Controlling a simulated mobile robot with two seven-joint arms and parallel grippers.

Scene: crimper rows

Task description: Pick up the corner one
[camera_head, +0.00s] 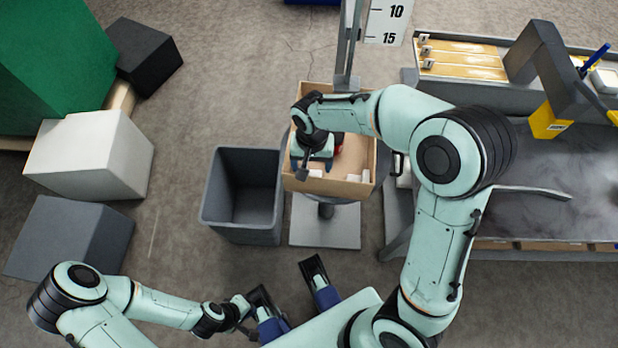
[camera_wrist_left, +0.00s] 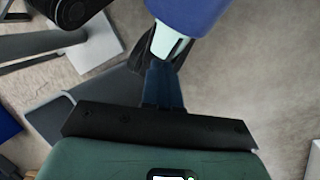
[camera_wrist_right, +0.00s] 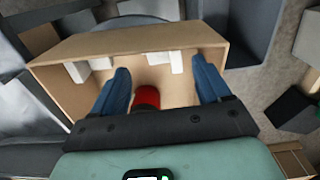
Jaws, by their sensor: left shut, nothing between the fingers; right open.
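An open cardboard box (camera_head: 301,184) stands on a pedestal. My right gripper (camera_head: 311,170) is over and partly inside it, pointing down, with its fingers spread. In the right wrist view a red round-ended thing (camera_wrist_right: 147,97) lies in the box between my open blue fingers (camera_wrist_right: 161,72), and no grip on it shows. White pieces stand along the box wall, one group near the corner (camera_wrist_right: 77,71) and one nearer the middle (camera_wrist_right: 176,61). Which one is the corner one I cannot tell for sure. My left gripper (camera_wrist_left: 164,86) is shut and empty, low near my base.
A grey open bin (camera_head: 240,230) stands left of the box. A workbench (camera_head: 560,210) with a tray of yellowish strips (camera_head: 460,60) is on the right. White (camera_head: 90,155) and grey (camera_head: 70,240) blocks stand at left. The floor between them and the bin is clear.

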